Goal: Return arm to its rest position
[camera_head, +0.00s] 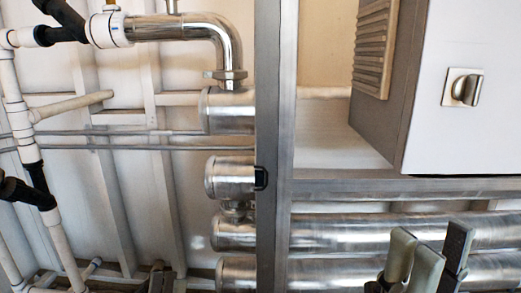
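My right gripper (425,262) stands at the bottom right, in front of the lower steel cylinders. Its fingers point up, with pale pads and a dark finger back. The pads overlap in this view, so I cannot tell whether it is open or shut. I see no object held in it. Only the dark tips of what looks like my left gripper (160,280) show at the bottom edge, left of centre. The rest of it is cut off, and its opening cannot be judged.
Horizontal steel cylinders (345,232) run behind a vertical metal post (270,120). A white cabinet (425,70) with a rotary switch (463,87) and a louvred vent (376,45) is at the upper right. White and black pipes (22,110) line the left.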

